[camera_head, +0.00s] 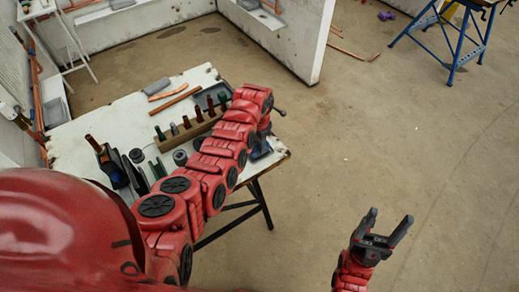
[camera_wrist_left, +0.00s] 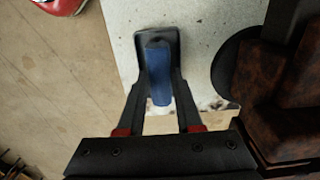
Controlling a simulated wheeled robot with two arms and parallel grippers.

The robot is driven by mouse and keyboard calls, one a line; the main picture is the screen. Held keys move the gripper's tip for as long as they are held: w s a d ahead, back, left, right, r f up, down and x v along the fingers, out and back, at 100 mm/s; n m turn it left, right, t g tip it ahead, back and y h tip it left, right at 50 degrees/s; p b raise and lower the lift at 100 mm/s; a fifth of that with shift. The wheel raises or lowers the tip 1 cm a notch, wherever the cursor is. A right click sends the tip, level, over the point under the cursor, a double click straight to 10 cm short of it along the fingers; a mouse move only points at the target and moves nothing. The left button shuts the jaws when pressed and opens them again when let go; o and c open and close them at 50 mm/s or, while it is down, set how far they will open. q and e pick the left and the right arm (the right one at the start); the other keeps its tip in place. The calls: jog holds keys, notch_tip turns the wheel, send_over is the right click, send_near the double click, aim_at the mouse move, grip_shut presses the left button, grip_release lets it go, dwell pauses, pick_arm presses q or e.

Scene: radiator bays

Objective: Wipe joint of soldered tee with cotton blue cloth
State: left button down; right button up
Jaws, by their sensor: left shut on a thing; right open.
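In the left wrist view my left gripper (camera_wrist_left: 157,40) is shut on a blue, rolled or folded thing (camera_wrist_left: 158,75), which looks like the blue cloth. It lies lengthwise between the fingers, over a pale work surface. My right gripper (camera_head: 380,232) is open and empty, over the floor. I cannot make out the soldered tee.
A wooden rack (camera_head: 187,130) with several bottles or handles stands on the table. Copper pipe pieces (camera_head: 175,99) and a grey block (camera_head: 157,86) lie behind it. A rusty brown object (camera_wrist_left: 285,80) is close right of my left gripper. The floor at right is clear before a blue stand (camera_head: 455,45).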

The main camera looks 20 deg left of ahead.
pick_arm(q)
jog(key=shift+r+p, duration=1.4)
jog(key=shift+r, duration=0.95)
jog(key=shift+r+p, duration=0.6)
jog(key=shift+r, duration=0.7)
